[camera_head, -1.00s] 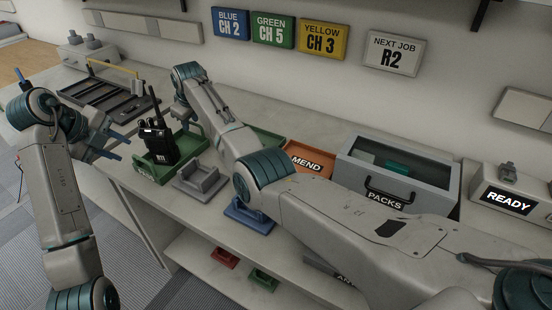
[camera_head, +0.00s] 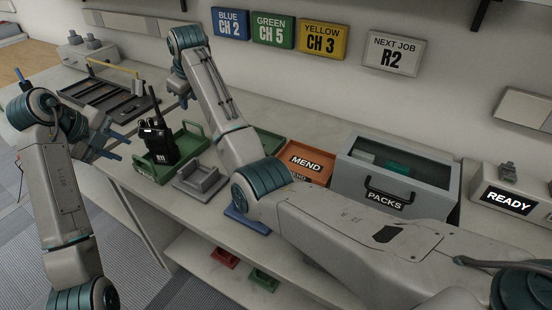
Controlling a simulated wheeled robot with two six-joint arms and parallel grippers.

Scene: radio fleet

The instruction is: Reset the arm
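My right arm reaches in from the lower right, across the counter, with its elbow over a blue stand and its wrist raised near the wall signs. My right gripper (camera_head: 181,97) points down beyond the radio; its fingers are mostly hidden behind the arm. My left arm stands at the left edge. My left gripper (camera_head: 117,146) points right, beside the green tray, with its fingers apart and nothing visible between them. A black radio (camera_head: 160,146) stands upright in the green tray (camera_head: 194,142), apart from the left gripper.
A grey cradle (camera_head: 196,182) sits in front of the radio. An orange MEND tray (camera_head: 318,169), a grey PACKS box (camera_head: 434,197) and a READY display (camera_head: 507,201) stand along the counter. A dark tool tray (camera_head: 146,104) lies at back left. Small red and green trays (camera_head: 263,281) are on the lower shelf.

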